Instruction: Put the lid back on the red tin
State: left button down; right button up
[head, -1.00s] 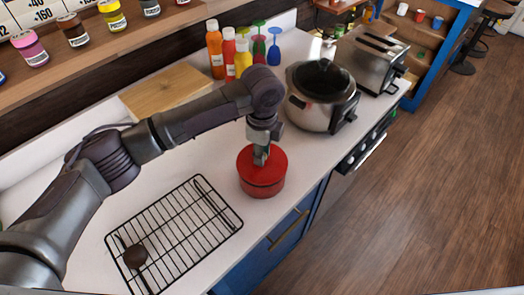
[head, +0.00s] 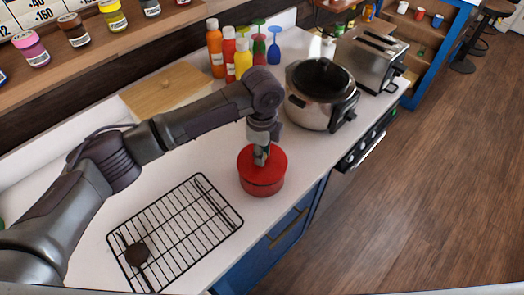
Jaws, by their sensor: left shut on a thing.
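The red tin (head: 262,187) stands upright on the white counter, near its front edge. Its red lid (head: 272,160) is at the top of the tin and looks level and seated on the rim. My left gripper (head: 261,158) reaches down from above and is shut at the middle of the lid. The part it grips, likely a knob, is hidden by the fingers. My right gripper is not in view.
A black wire rack (head: 175,232) with a dark ladle (head: 136,254) lies left of the tin. A slow cooker (head: 321,95) and a toaster (head: 371,58) stand behind right. A cutting board (head: 166,89) and sauce bottles (head: 229,55) are at the back.

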pick_arm(q)
jog(key=shift+p, duration=0.45)
dwell(0.3)
jog(key=shift+c, duration=2)
grip_release()
jog(key=shift+r, duration=0.1)
notch_tip(320, 180, up, 5)
jog(key=p, duration=0.5)
jog(key=shift+f, duration=0.2)
jog(key=shift+r+p, duration=0.95)
jog(key=shift+r, duration=0.15)
